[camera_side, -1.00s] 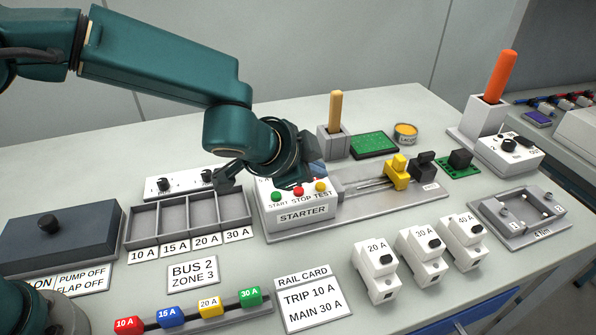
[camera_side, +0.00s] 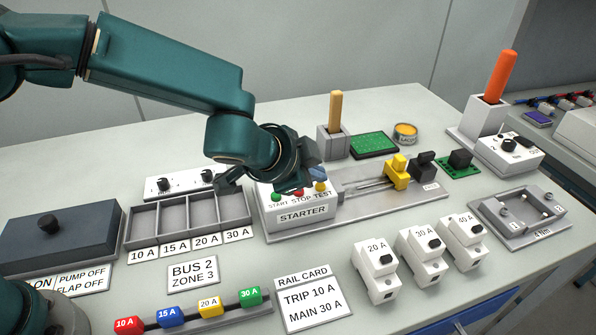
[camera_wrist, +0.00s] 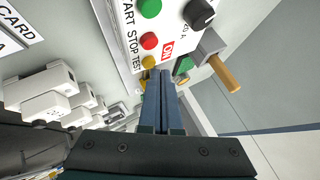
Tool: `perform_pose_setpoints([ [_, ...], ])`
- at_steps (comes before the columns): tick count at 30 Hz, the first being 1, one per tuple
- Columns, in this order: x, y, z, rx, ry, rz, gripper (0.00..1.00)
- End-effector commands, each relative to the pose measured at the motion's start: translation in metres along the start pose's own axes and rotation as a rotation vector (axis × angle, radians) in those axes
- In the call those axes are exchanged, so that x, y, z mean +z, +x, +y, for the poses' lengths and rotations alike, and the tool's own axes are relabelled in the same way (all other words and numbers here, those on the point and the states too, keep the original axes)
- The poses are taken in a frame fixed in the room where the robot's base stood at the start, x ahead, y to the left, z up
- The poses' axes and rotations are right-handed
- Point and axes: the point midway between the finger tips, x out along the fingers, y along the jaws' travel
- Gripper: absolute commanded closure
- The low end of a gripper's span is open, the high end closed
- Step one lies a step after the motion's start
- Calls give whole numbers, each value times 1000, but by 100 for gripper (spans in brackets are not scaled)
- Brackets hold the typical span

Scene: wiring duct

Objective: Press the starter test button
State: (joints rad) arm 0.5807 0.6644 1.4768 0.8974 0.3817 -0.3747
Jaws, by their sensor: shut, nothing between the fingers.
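The white starter box (camera_side: 303,214) carries a green START button (camera_side: 276,197), a red STOP button (camera_side: 298,192) and a yellow TEST button (camera_side: 320,187). In the wrist view the yellow TEST button (camera_wrist: 148,62) shows just beyond my fingertips, with the red button (camera_wrist: 149,41) and green button (camera_wrist: 149,8) farther up. My gripper (camera_side: 318,174) is shut and empty, over the TEST end of the box. Its blue fingers lie side by side in the wrist view (camera_wrist: 160,76). I cannot tell whether the tips touch the button.
A black knob (camera_wrist: 199,14) and a red ON mark (camera_wrist: 167,48) are on the starter's face. A yellow-handled slide (camera_side: 397,172) is at its right. A block with a wooden handle (camera_side: 335,110) stands behind. A four-slot grey tray (camera_side: 190,220) is at left.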

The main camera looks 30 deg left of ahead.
Motion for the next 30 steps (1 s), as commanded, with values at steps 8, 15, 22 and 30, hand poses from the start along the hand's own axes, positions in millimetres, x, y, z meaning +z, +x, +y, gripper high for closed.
perform_pose_setpoints([
  [8, 0, 0, 0, 0, -1, 0, 100],
  [15, 2, 2, 2, 0, -1, 0, 100],
  [22, 3, 4, 3, 0, -1, 0, 100],
  [30, 4, 6, 4, 0, 0, -1, 100],
])
